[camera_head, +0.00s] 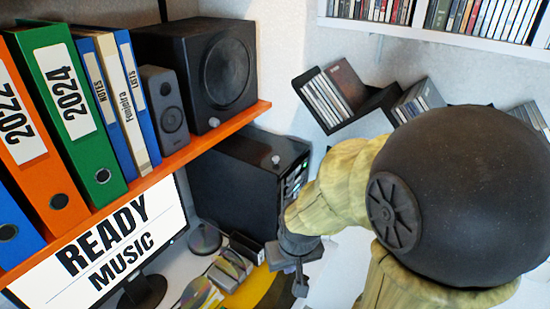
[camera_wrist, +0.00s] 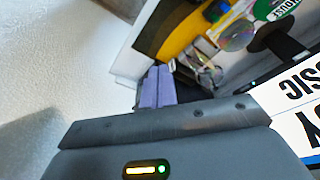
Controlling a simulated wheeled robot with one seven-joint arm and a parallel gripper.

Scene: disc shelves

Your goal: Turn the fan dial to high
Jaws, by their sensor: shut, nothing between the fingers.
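A black computer case (camera_head: 235,185) stands under the orange shelf in the head view. A small pale round knob (camera_head: 276,159) sits on its upper part; I cannot tell for sure whether this is the fan dial, and no setting is readable. The case's front has green-lit details (camera_head: 296,181) and is partly hidden behind my arm. My gripper (camera_head: 300,286) is below and right of the case, apart from the knob. In the wrist view its pale purple fingers (camera_wrist: 157,88) are together and empty. The case is not clearly in the wrist view.
The orange shelf (camera_head: 190,150) carries binders and black speakers (camera_head: 224,75). A monitor (camera_head: 110,245) stands below left. Discs (camera_head: 197,296) and a wire rack (camera_head: 232,266) lie on the desk near my gripper. Tilted disc shelves (camera_head: 345,118) hang on the wall behind my arm.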

